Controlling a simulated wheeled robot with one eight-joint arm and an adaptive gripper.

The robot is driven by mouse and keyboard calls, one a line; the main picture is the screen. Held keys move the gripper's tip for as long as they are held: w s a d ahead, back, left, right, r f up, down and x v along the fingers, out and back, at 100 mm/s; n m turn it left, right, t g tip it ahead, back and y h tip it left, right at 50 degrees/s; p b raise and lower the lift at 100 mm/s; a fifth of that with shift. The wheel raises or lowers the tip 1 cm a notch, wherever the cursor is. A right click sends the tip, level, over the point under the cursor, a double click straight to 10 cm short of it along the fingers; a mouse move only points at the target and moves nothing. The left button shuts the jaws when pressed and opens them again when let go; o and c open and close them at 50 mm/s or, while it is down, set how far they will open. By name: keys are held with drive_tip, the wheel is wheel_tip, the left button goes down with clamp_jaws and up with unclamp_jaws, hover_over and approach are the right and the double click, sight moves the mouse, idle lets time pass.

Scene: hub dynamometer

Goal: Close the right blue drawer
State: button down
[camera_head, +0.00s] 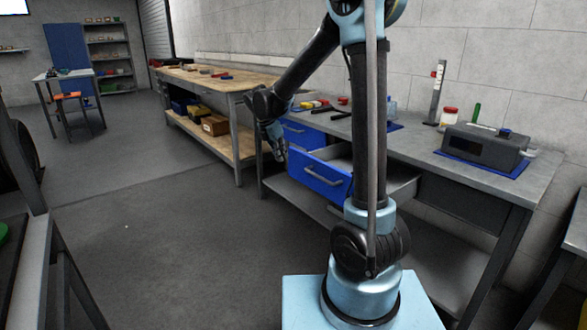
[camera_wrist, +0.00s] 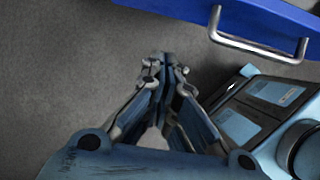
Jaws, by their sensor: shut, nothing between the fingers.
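The right blue drawer (camera_head: 318,177) is pulled out from under the grey workbench, with its grey inside showing and a metal bar handle on its front. Part of it is hidden behind my arm in the head view. In the wrist view, its blue front (camera_wrist: 240,18) and handle (camera_wrist: 262,47) lie at the upper right. My gripper (camera_head: 280,156) is beside the drawer front, to its left in the head view. In the wrist view, my gripper (camera_wrist: 165,66) has its fingers together and empty, apart from the handle. Another blue drawer (camera_head: 302,134) to the left looks shut.
The grey workbench (camera_head: 545,172) carries a dark device (camera_head: 487,143) on a blue mat, a red-lidded jar (camera_head: 449,117) and tools. A wooden-topped bench (camera_head: 190,82) stands further left. Open grey floor (camera_head: 150,220) lies in front of the benches.

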drive_tip(key=shift+w+d+f, duration=0.75)
drive_tip(key=shift+d+f, duration=0.3)
drive_tip(key=shift+f, duration=0.45)
drive_tip(key=shift+w+d+f, duration=0.75)
drive_tip(key=shift+d+f, duration=0.25)
drive_tip(key=shift+f, duration=0.55)
drive_tip(key=shift+w+d+f, duration=0.75)
drive_tip(key=shift+d+f, duration=0.3)
drive_tip(key=shift+f, duration=0.45)
